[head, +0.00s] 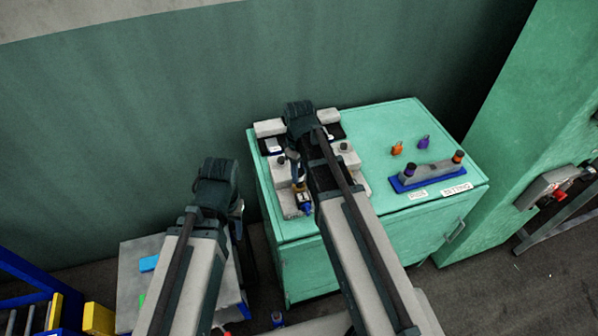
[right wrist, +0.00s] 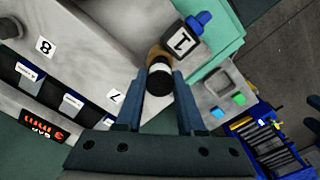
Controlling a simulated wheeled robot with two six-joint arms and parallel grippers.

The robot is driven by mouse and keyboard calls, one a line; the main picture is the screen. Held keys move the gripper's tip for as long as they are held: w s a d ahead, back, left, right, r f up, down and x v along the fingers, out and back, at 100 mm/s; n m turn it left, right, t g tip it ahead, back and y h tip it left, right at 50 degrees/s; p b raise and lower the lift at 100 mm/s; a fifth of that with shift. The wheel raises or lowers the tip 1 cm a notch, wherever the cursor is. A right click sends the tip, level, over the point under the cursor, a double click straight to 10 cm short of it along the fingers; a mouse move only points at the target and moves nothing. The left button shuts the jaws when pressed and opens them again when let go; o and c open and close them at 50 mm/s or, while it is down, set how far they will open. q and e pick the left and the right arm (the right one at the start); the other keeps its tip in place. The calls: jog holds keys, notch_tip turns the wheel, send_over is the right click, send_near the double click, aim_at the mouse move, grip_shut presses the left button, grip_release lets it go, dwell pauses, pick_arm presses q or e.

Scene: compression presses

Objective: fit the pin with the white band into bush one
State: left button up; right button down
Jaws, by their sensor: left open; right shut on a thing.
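The pin with the white band (right wrist: 160,75) is between the fingers of my right gripper (right wrist: 166,98), which is shut on it. Its dark end faces the right wrist camera. A brownish round part (right wrist: 155,51), perhaps bush one, shows just behind the pin beside the label 1 (right wrist: 182,41). I cannot tell whether the pin is in it or only above it. In the head view, my right gripper (head: 297,172) is over the left part of the green cabinet, mostly hidden by its arm. My left gripper (head: 246,262) is open, pointing down left of the cabinet.
The green cabinet (head: 385,122) carries an orange peg (head: 397,148), a purple peg (head: 424,142) and a blue-based stand (head: 405,187). Grey press blocks (head: 270,127) surround the right gripper. A grey side table (head: 130,270) holds blue and green blocks.

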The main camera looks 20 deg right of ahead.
jog(key=shift+f+b, duration=1.05)
jog(key=shift+f, duration=0.15)
jog(key=shift+c, duration=2.2)
grip_release()
jog(key=shift+r, duration=0.1)
notch_tip(320, 180, up, 14)
jog(key=p, duration=1.4)
jog(key=s+a+f+m+b, duration=0.2)
jog(key=s+a+f+b, duration=0.1)
jog(key=s+a, duration=0.2)
jog(key=s+a+f+m+h+b, duration=0.1)
jog(key=s+a+f+b, duration=0.3)
jog(key=s, duration=0.5)
jog(key=shift+s+a+m, duration=0.15)
jog(key=shift+a+m, duration=0.55)
jog(key=shift+a, duration=0.05)
